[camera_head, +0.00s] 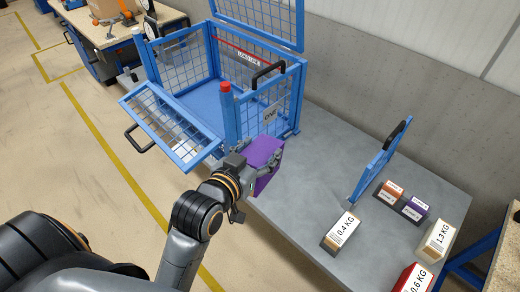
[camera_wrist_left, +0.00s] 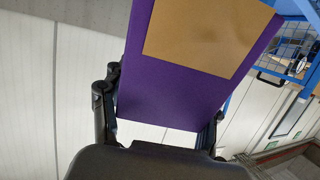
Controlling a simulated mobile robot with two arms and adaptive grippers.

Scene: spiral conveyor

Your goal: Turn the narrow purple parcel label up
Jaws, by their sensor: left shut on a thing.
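The purple parcel (camera_head: 264,152) is held up by my left gripper (camera_head: 252,171), beside the blue mesh cage and over the near-left edge of the grey table. In the left wrist view the purple parcel (camera_wrist_left: 165,95) stands between the two fingers of my left gripper (camera_wrist_left: 158,118), which are shut on its sides. A plain tan patch (camera_wrist_left: 205,35) covers the upper part of its face there; I see no print on it. The parcel's other faces are mostly hidden. My right gripper is not in view.
The blue cage (camera_head: 225,100) stands open at the table's back left, its front door (camera_head: 165,130) folded out. A blue frame with a handle (camera_head: 380,163), a 0.4 KG box (camera_head: 341,233), small orange (camera_head: 390,192) and purple (camera_head: 414,208) blocks and other weights stand right. The middle grey table (camera_head: 310,180) is clear.

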